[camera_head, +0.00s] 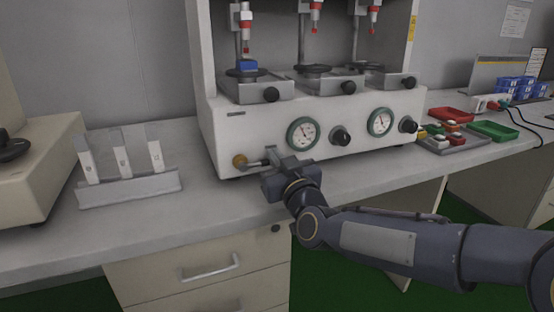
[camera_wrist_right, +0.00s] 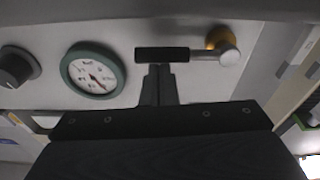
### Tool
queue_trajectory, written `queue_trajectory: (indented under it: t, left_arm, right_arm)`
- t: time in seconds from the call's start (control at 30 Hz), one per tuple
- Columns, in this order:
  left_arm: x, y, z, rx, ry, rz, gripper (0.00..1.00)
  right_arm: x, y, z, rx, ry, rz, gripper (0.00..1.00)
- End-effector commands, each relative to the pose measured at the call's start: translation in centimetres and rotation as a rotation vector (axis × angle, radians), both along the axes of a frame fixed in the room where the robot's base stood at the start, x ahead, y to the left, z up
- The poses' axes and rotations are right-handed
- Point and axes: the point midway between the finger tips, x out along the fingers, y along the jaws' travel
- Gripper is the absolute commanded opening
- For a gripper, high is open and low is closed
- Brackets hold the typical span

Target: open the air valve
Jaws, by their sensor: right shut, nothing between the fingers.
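The air valve (camera_head: 239,161) is a brass fitting low on the left front of the white test machine. Its lever sticks out to the right toward my right gripper. In the right wrist view the brass fitting (camera_wrist_right: 219,37) shows with a metal stem and a black handle (camera_wrist_right: 162,54) lying level across the picture. My right gripper (camera_head: 273,157) is at the handle end of the lever. In the right wrist view its closed fingers (camera_wrist_right: 158,72) meet the handle's edge in the picture; whether they touch it I cannot tell. Nothing is between the fingers. My left gripper is out of view.
The machine front (camera_head: 235,130) carries two green-rimmed gauges (camera_head: 303,133) and black knobs (camera_head: 340,136). A grey rack with white cards (camera_head: 128,188) stands left on the bench. Red (camera_head: 450,115) and green trays (camera_head: 493,131) lie right. The bench front left of my arm is clear.

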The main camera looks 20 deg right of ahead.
Motion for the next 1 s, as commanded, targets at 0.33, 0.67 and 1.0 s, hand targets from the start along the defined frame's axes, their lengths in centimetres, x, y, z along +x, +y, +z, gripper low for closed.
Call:
queue_trajectory:
  t: [0.33, 0.67, 1.0]
  left_arm:
    - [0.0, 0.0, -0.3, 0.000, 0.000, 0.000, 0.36]
    - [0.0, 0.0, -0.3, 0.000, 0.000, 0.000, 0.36]
    - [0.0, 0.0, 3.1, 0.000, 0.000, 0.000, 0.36]
  right_arm:
    - [0.0, 0.1, -0.3, -0.003, 0.000, 0.001, 0.00]
    - [0.0, 0.1, -0.3, -0.003, 0.000, 0.000, 0.00]
    - [1.3, -1.0, 4.6, -0.004, -0.002, 0.000, 0.00]
